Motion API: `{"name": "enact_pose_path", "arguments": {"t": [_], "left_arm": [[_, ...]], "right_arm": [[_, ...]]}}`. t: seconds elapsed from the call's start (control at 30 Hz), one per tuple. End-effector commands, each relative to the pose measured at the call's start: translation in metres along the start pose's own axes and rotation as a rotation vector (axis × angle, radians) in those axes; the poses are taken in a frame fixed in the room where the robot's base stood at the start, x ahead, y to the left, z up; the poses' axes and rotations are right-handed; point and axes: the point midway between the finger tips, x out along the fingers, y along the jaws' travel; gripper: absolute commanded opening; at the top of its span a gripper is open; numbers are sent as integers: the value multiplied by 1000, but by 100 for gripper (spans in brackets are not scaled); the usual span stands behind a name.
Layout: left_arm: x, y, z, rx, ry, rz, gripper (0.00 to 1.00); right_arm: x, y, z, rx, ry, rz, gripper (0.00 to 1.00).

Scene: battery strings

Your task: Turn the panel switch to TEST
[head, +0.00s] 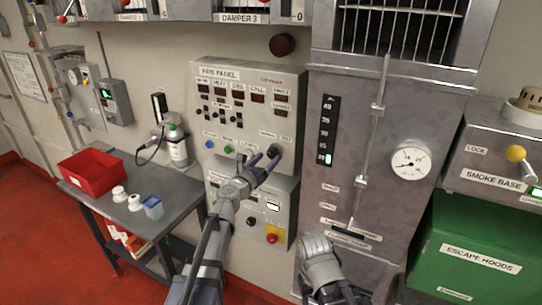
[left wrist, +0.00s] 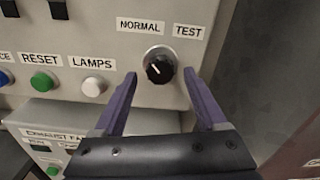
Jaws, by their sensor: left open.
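The panel switch is a round black knob (left wrist: 159,69) on the grey panel (head: 203,88), below the labels NORMAL (left wrist: 140,26) and TEST (left wrist: 188,30). Its pale pointer mark appears to lean up and left, toward NORMAL. My left gripper (left wrist: 160,74) is open, its purple fingers on either side of the knob in the left wrist view, with gaps showing at both sides. In the head view my left gripper (head: 263,164) is at the panel's lower right, partly covering the knob area. My right gripper (head: 318,250) is low in front of the grey cabinet; its jaws cannot be made out.
A green RESET button (left wrist: 42,82) and a white LAMPS button (left wrist: 93,86) sit left of the knob. A lower box (head: 279,225) with a red button is below. A side table (head: 165,190) with a red bin (head: 92,172) stands left. A gauge cabinet (head: 400,110) stands right.

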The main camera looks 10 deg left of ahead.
Motion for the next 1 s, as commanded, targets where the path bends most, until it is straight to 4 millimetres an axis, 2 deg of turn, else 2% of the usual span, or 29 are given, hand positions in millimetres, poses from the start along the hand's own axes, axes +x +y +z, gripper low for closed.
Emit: {"name": "enact_pose_path", "arguments": {"t": [0.03, 0.2, 0.47, 1.0], "left_arm": [[12, 1, 0, 0, 0, -1, 74], [29, 0, 0, 1, 0, -2, 74], [30, 0, 0, 1, 0, -1, 74], [29, 0, 0, 1, 0, -1, 15]], "right_arm": [[0, 0, 0, 0, 0, 0, 50], [0, 0, 0, 0, 0, 0, 50], [0, 0, 0, 0, 0, 0, 50], [0, 0, 0, 0, 0, 0, 50]]}}
